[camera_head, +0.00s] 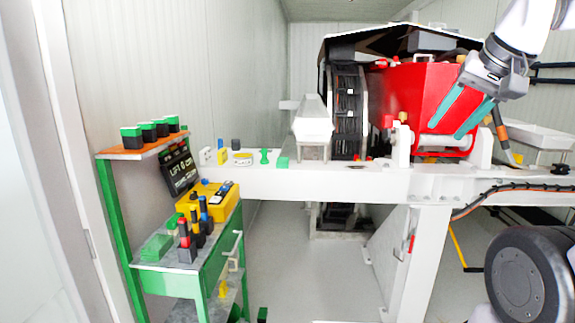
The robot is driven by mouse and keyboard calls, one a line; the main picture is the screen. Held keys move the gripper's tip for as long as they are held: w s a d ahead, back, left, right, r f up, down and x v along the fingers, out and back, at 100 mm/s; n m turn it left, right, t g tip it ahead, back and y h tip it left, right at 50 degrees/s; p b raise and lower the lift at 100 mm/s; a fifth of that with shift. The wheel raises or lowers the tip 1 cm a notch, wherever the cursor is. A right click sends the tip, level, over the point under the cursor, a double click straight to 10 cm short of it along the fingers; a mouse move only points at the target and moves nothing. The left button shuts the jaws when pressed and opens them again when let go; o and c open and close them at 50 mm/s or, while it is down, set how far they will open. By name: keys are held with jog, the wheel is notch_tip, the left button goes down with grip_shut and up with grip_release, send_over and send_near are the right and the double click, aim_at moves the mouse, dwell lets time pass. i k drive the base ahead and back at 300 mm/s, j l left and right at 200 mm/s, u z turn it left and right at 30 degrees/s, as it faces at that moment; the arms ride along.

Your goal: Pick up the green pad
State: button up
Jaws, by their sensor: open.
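A flat green pad (157,247) lies on the left part of the green cart's (205,263) grey top. A small green block (283,162) lies on the white beam (300,184), right of a green spool-shaped piece (264,156). I cannot tell for sure which green piece is the pad named. My gripper (445,131) is at the upper right, in front of the red pump housing (405,88). Its two teal fingers are spread apart, point down and left, and hold nothing. It is far from all these green pieces.
An orange-topped shelf (142,154) holds several green-and-black blocks. A yellow box (207,199) and upright tools (188,241) stand close to the flat green pad. The white beam spans the middle, with a white post (420,255) below. Grey floor (290,275) is clear between cart and post.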

aim_at(282, 163)
jog(key=i+u, duration=0.3)
jog(key=i, duration=0.4)
jog(key=i+u, duration=0.3)
jog(key=i, duration=0.45)
